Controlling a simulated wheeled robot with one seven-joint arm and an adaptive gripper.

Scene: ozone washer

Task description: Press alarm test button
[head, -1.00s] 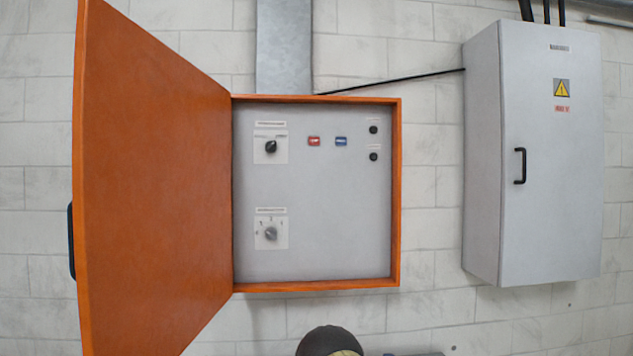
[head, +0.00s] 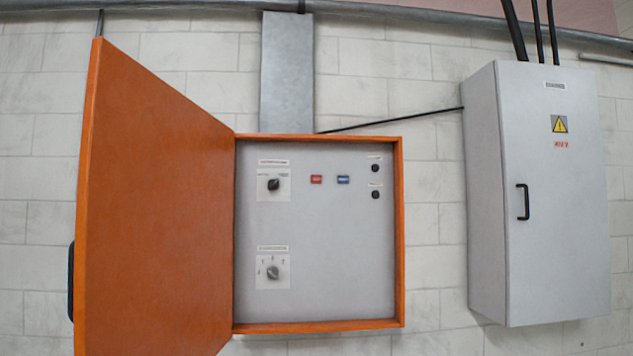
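An orange control box (head: 399,230) is on the wall in the head view, with its door (head: 150,210) swung open to the left. On its grey panel (head: 345,260) are two small round black buttons at the upper right, an upper one (head: 375,168) and a lower one (head: 375,195). Their labels are too small to read, so I cannot tell which is the alarm test button. A red indicator (head: 316,179) and a blue one (head: 343,179) sit left of them. A black rotary knob (head: 273,184) and a grey rotary knob (head: 272,272) are at the left. My gripper is not in view.
A closed grey cabinet (head: 555,240) with a black handle and a yellow warning sign juts from the wall at the right. A metal duct (head: 287,75) rises above the box. The open door sticks out at the left. The space before the panel is clear.

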